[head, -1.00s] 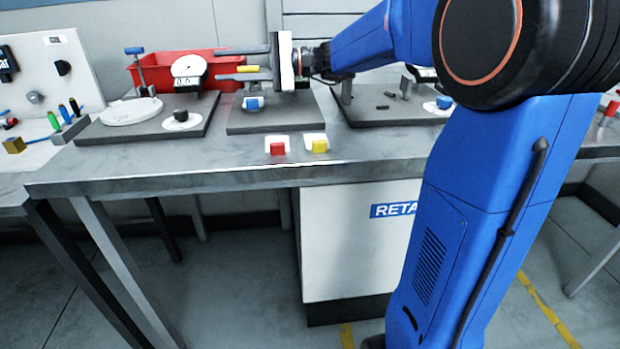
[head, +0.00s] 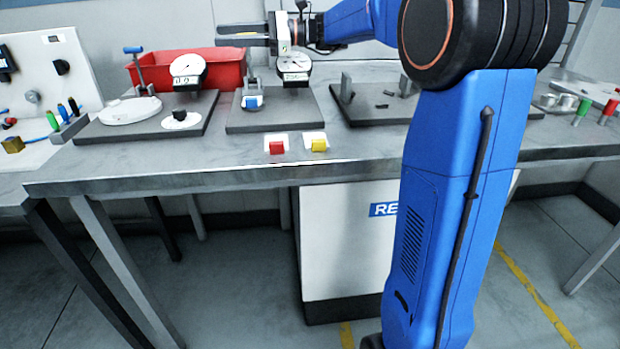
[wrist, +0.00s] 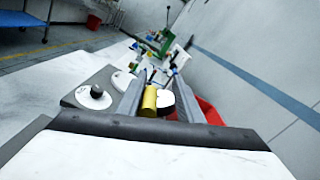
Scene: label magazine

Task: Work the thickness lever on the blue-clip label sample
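The blue clip (head: 251,102) is on the middle plate (head: 275,120), beside a thickness gauge with a round white dial (head: 294,69). My gripper (head: 243,35) is above and to the left of that dial, with its fingers pointing left. In the wrist view my gripper (wrist: 159,98) has its fingers apart. A yellow cylindrical handle (wrist: 149,101) shows between them, nearer the left finger. I cannot tell whether it touches a finger or how it joins the gauge. Part of the gauge is hidden by my gripper.
A second gauge (head: 188,68) and a white disc (head: 130,109) stand on the left plate. A red bin (head: 215,66) is behind. Red (head: 277,148) and yellow (head: 319,146) clips lie near the bench's front edge. The right plate (head: 375,106) has low upright posts.

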